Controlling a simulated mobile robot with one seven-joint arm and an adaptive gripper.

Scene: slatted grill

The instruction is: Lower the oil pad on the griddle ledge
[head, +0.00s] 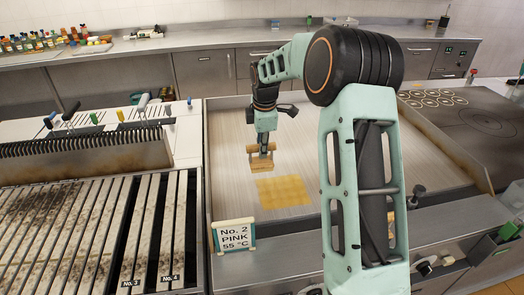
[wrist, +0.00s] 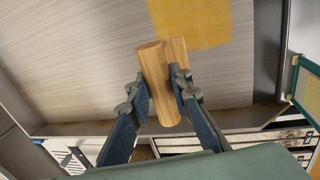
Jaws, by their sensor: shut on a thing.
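The oil pad (head: 262,165) is a small light-wood block with a round wooden handle. My gripper (head: 260,150) is shut on its handle and holds it over the griddle plate (head: 235,130), behind a yellow oily patch (head: 283,191). I cannot tell whether the pad touches the plate. In the wrist view the wooden handle (wrist: 158,85) stands between the two fingers of my gripper (wrist: 158,92); the pad's underside is hidden. The griddle ledge (head: 290,250) is the steel strip along the plate's front.
A sign reading "No. 2 PINK 55 °C" (head: 233,236) stands at the ledge's left end. A slatted grill (head: 90,235) lies to the left, a dark hotplate (head: 485,125) to the right. Bottles (head: 40,42) stand on the back counter.

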